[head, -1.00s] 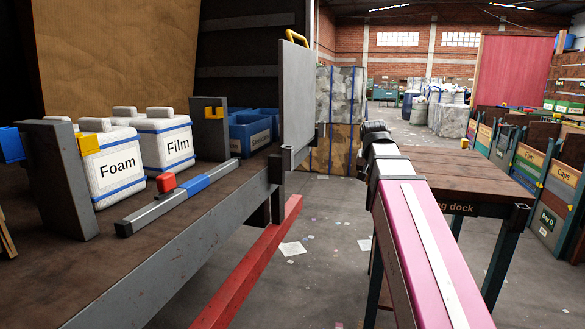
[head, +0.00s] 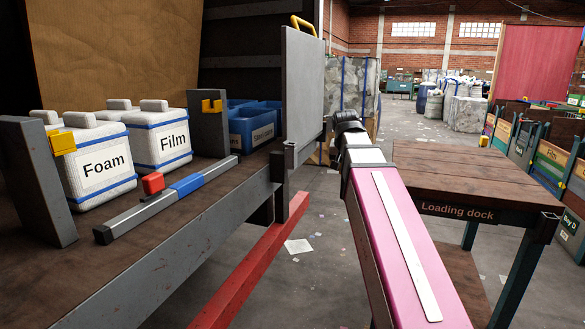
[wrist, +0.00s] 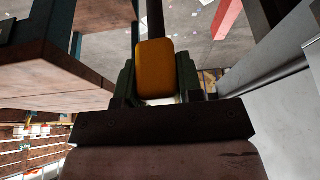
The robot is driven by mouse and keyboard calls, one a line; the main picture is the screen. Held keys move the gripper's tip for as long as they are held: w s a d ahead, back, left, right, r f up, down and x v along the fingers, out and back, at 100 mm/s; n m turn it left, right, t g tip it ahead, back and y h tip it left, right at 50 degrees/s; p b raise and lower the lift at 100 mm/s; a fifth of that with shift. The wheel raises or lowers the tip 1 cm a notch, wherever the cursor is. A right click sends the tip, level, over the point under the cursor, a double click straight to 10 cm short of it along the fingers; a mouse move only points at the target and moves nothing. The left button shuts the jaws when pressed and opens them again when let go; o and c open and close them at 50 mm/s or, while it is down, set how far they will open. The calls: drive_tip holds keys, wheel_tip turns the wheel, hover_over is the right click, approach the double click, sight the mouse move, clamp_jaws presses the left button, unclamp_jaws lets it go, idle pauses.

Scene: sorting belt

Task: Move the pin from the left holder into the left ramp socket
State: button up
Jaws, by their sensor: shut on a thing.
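My gripper (wrist: 155,85) shows in the wrist view with its two dark green fingers shut on the pin. The pin has an orange-yellow head (wrist: 155,68) between the fingers and a dark rod (wrist: 155,18) beyond it. In the head view my pink arm hides the gripper and the pin. Yellow brackets sit on two grey posts, one at the left (head: 62,142) and one farther back (head: 212,106); I cannot tell whether either is the left holder. A grey upright panel (head: 303,90) with a yellow handle (head: 303,27) stands at the deck's end. I cannot make out the left ramp socket.
The truck deck (head: 150,255) carries white Foam (head: 100,190) and Film (head: 160,165) containers, blue bins (head: 250,130) and a grey bar with red and blue parts (head: 170,195). A red beam (head: 250,265) runs below it. The loading dock table (head: 465,180) stands right of my arm.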

drive_tip(key=w+a+r+n+y, duration=0.1)
drive_tip(key=w+a+r+n, duration=0.3)
drive_tip(key=a+r, duration=0.65)
drive_tip(key=w+a+r+n+y, duration=0.1)
drive_tip(key=w+a+r, duration=0.6)
drive_tip(key=r, duration=0.7)
wheel_tip(320, 180, down, 7)
drive_tip(key=s, duration=0.1)
drive_tip(key=shift+s+a+r, duration=0.15)
drive_tip(key=shift+s+a, duration=0.05)
drive_tip(key=shift+a, duration=0.15)
drive_tip(key=shift+f, duration=0.2)
wheel_tip(320, 180, down, 8)
drive_tip(key=o, duration=1.2)
drive_tip(key=shift+c, duration=0.2)
idle(0.5)
drive_tip(key=v, duration=1)
drive_tip(key=shift+s+r, duration=0.25)
drive_tip(key=shift+r, duration=0.1)
